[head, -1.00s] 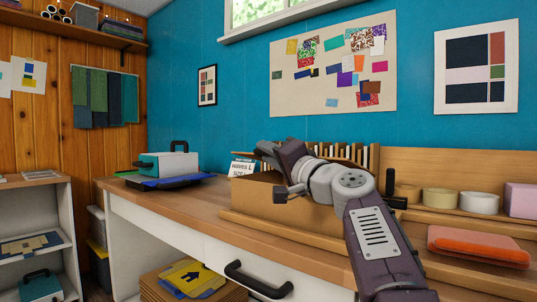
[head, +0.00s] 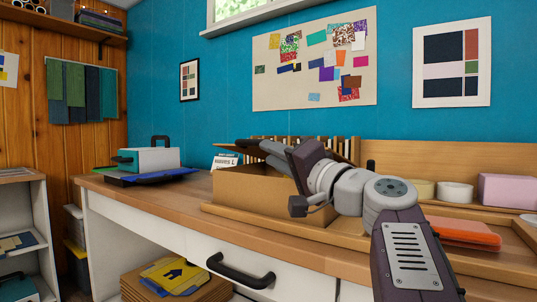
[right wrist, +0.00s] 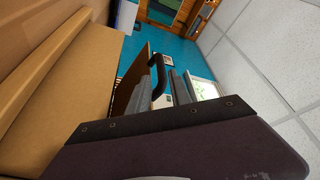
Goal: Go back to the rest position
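My right arm comes in from the lower right in the head view. My right gripper (head: 262,147) points left above an open cardboard box (head: 250,190) on the workbench. Its two fingers stand apart. In the right wrist view (right wrist: 165,90) the gap between them also shows. I see nothing clearly held, though a black curved bar (right wrist: 158,75) appears between the fingers in that view and I cannot tell what it belongs to. My left gripper is not in view.
The workbench (head: 190,205) has a black-handled drawer (head: 240,275). A teal and white case (head: 150,160) stands at its left end. Tape rolls (head: 455,192), a pink block (head: 507,190) and an orange pad (head: 465,232) are at the right. An open shelf (head: 20,210) stands left.

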